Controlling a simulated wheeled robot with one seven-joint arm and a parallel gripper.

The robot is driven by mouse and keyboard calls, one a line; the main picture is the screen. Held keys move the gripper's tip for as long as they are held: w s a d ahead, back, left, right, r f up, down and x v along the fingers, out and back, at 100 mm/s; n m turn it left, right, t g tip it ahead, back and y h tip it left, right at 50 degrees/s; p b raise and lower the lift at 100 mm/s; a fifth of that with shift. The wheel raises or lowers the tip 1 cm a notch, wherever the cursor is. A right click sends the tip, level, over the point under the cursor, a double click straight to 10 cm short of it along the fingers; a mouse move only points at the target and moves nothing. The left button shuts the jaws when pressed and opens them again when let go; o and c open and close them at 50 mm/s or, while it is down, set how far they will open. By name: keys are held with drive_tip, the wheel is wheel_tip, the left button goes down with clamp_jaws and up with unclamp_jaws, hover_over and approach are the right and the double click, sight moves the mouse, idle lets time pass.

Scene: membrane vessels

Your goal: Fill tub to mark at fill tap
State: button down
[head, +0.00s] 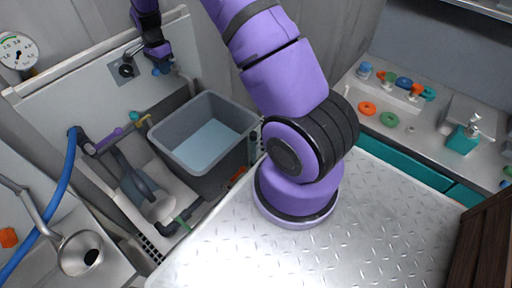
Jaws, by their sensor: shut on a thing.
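The grey tub (182,112) stands in the sink area left of centre, upright, with pale blue liquid (208,146) in its bottom part. I cannot make out a fill mark on its walls. The fill tap (126,70) is on the white back panel above the tub's far left side. My gripper (160,66) is at the tap, shut on a small blue part there that looks like its handle. The jaws hide much of this part, and I cannot make out a stream of water.
A blue hose (62,190), a grey scoop-like tool (137,188) and a metal shower-like head (82,253) lie left of the tub. A pressure gauge (18,52) is at upper left. A counter at right holds coloured rings (389,120) and a teal dispenser (461,138).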

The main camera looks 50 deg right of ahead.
drive_tip(key=s+d+n, duration=0.1)
drive_tip(key=n, duration=0.3)
drive_tip(key=s+d+n, duration=0.1)
drive_tip(key=s+n, duration=0.1)
drive_tip(key=n, duration=0.3)
drive_tip(key=s+d+n, duration=0.1)
drive_tip(key=n, duration=0.3)
drive_tip(key=shift+s+d+n, duration=0.35)
drive_tip(key=shift+n, duration=0.05)
drive_tip(key=shift+s+a, duration=0.1)
idle(6.2)
